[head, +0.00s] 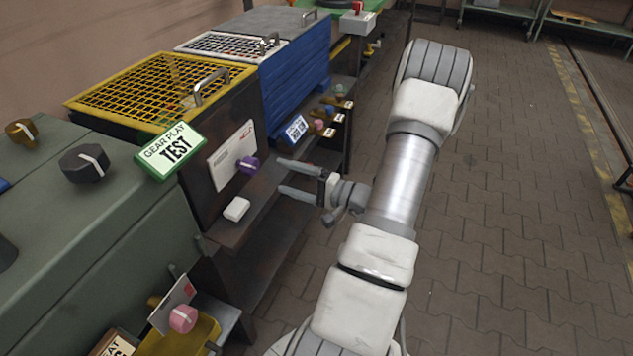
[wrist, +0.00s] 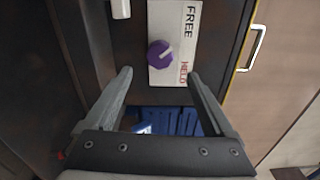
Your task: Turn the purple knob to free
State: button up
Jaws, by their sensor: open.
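The purple knob (head: 249,165) sits on a white plate (head: 232,155) on the dark front of a machine. In the wrist view the purple knob (wrist: 158,57) carries a pale pointer line slanting right and slightly up. The white plate (wrist: 168,80) beside it reads FREE at the top and HELD in red lower down. The pointer lies between the two words. My gripper (head: 282,176) is open and empty, just right of the knob and apart from it. In the wrist view my gripper (wrist: 160,73) has its fingers spread, with the knob beyond the gap between the tips.
A small white box (head: 236,209) sits on the ledge below the knob. A pink knob (head: 183,318) is at lower left. The paved floor (head: 500,220) to the right is clear.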

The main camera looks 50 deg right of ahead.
jog(key=p+v, duration=0.1)
jog(key=v, duration=0.7)
jog(key=shift+w, duration=0.1)
